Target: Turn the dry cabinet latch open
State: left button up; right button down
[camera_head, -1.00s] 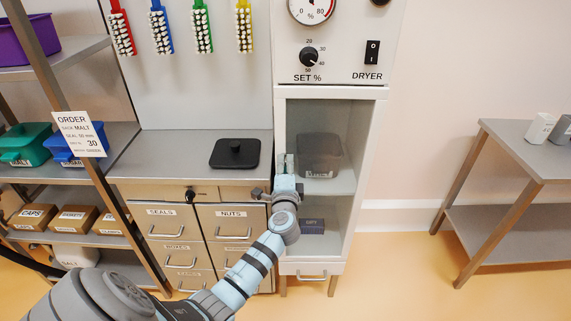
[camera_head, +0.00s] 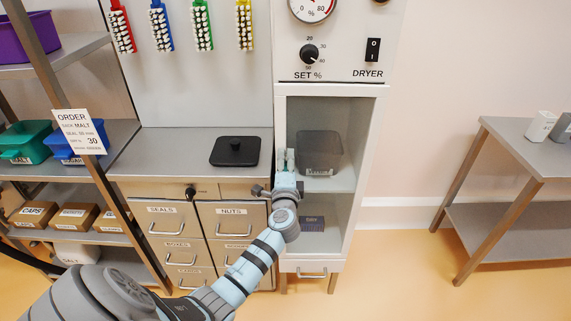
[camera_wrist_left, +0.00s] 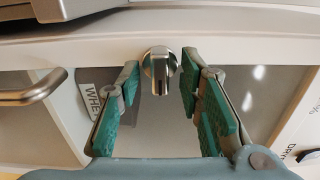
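The dry cabinet (camera_head: 365,155) is the tall pale unit with a glass front below the SET % dial and DRYER switch. Its latch (camera_wrist_left: 160,72) is a metal knob with a round base and a bar pointing down in the left wrist view. My left gripper (camera_head: 284,163) is at the cabinet's left front edge, and it hides the latch in the head view. In the left wrist view its two green-padded fingers are apart, one on each side of the latch, with gaps visible. My right gripper is not in view.
A grey side table (camera_head: 520,150) stands at the right, with open floor between.

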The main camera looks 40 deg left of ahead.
pick_arm(q)
jog(key=v, duration=1.2)
